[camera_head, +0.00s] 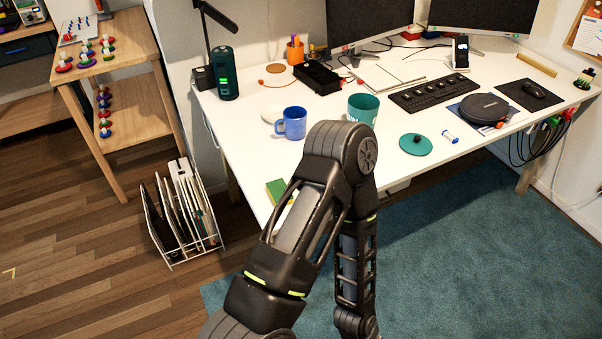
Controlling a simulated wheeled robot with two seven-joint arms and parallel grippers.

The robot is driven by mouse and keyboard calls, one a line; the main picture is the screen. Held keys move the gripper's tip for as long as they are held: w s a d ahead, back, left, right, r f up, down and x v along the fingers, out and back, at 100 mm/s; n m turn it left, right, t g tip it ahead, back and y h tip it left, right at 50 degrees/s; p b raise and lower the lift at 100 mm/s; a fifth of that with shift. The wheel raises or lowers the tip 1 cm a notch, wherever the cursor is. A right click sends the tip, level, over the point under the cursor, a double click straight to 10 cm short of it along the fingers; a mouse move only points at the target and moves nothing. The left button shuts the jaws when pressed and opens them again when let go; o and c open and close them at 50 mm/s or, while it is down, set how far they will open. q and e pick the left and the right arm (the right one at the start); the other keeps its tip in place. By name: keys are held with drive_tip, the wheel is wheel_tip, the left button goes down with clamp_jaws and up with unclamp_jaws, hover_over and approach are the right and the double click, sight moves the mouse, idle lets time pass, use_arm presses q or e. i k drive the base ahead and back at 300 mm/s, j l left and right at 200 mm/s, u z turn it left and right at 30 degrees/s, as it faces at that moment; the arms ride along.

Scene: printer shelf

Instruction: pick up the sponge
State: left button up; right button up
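A green sponge (276,188) with a yellowish edge lies on the white desk (245,137) near its front left corner. My arm partly covers it in this view. One of my arms rises from the bottom of the picture, bends at its elbow in front of the desk and runs back down out of the frame. Neither of my grippers is in view, so I cannot see what they hold.
A blue mug (291,123) and a teal cup (362,108) stand behind the sponge. A teal lid (415,144), keyboard (428,94) and black round case (484,107) lie to the right. A file rack (180,215) stands on the floor, left of the desk.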

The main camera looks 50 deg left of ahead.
sight(276, 188)
drive_tip(key=u, duration=1.8)
drive_tip(key=i+j, duration=0.15)
drive_tip(key=j, duration=0.2)
drive_tip(key=i+j, duration=0.1)
drive_tip(key=j, duration=0.25)
drive_tip(key=i+j, duration=0.15)
drive_tip(key=j, duration=0.2)
